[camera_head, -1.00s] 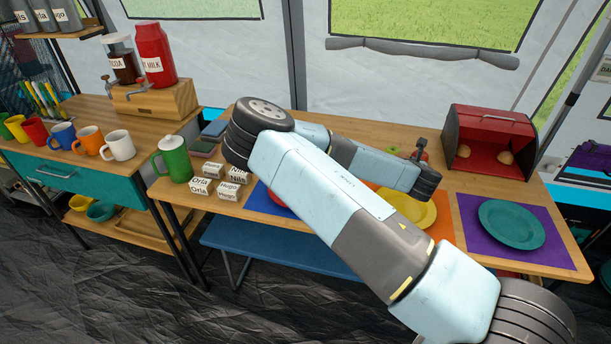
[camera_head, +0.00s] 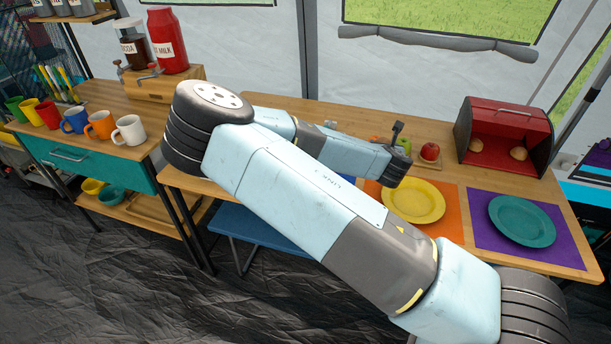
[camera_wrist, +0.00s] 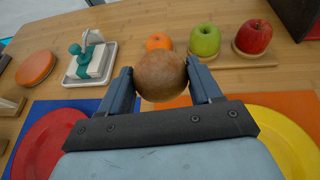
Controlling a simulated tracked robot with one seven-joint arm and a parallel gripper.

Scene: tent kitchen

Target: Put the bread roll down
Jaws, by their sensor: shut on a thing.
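The brown bread roll (camera_wrist: 161,76) is held between the two fingers of my gripper (camera_wrist: 163,84) in the wrist view. The roll is in front of the fruit and between the red plate (camera_wrist: 50,143) and the yellow plate (camera_wrist: 285,142). I cannot tell how high it is above the wooden table. In the head view my arm hides the held roll and the fingers. The yellow plate (camera_head: 412,202) shows there on an orange mat, just right of my arm's end.
An orange (camera_wrist: 159,41), a green apple (camera_wrist: 205,40) and a red apple (camera_wrist: 253,37) stand behind the roll. A dish (camera_wrist: 78,79) with a teal item is left. The red bread bin (camera_head: 512,118) holds two rolls. A teal plate (camera_head: 522,221) is empty.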

